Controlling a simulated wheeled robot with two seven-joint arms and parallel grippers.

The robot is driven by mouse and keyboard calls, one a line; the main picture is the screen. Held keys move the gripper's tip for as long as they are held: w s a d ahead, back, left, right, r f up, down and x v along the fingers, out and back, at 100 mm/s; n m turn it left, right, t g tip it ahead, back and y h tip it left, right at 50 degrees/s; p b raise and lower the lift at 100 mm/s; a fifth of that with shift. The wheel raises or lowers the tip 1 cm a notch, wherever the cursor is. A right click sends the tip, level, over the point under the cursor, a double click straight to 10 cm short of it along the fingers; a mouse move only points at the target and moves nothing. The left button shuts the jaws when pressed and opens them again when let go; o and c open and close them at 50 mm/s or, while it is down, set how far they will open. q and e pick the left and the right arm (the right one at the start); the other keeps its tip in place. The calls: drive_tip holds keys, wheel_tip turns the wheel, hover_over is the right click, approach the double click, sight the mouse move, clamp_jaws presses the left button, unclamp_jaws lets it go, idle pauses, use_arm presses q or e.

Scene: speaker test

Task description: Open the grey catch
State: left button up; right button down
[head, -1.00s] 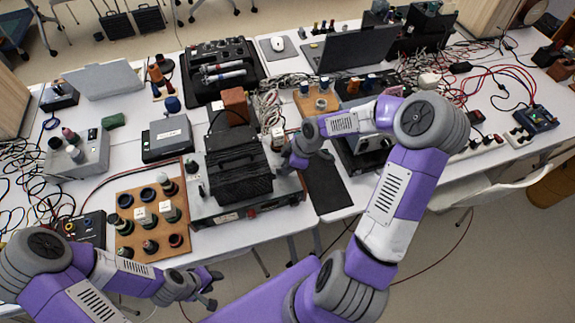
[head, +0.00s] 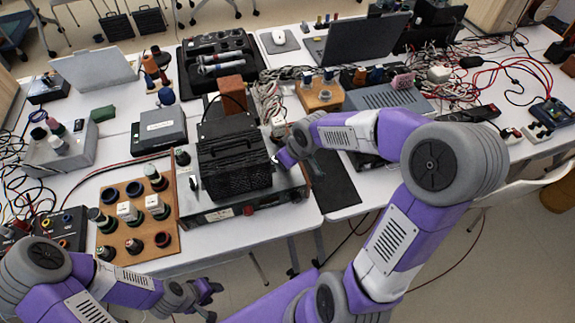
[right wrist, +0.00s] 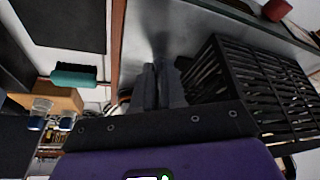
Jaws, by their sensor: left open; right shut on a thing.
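A black ribbed box (head: 235,165) stands on a grey instrument (head: 225,211) at the table's front. The box also shows at the right in the right wrist view (right wrist: 270,90). My right gripper (head: 283,158) is low at the right side of the box. In the right wrist view its grey fingers (right wrist: 160,85) are closed together beside the box, above the instrument's grey top. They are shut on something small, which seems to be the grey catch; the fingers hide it. My left gripper (head: 211,299) is open and empty, in front of the table's edge.
A wooden board (head: 137,222) with several knobs and jars lies left of the instrument. A dark mat (head: 326,183) lies on its right. A brown block (head: 232,90) stands behind the box. Loose cables (head: 295,95) run behind my right gripper.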

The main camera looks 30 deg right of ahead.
idle(0.5)
drive_tip(key=c, duration=1.2)
unclamp_jaws()
drive_tip(key=p+v, duration=0.3)
drive_tip(key=v, duration=0.4)
drive_tip(key=shift+r, duration=0.25)
drive_tip(key=shift+s, duration=0.15)
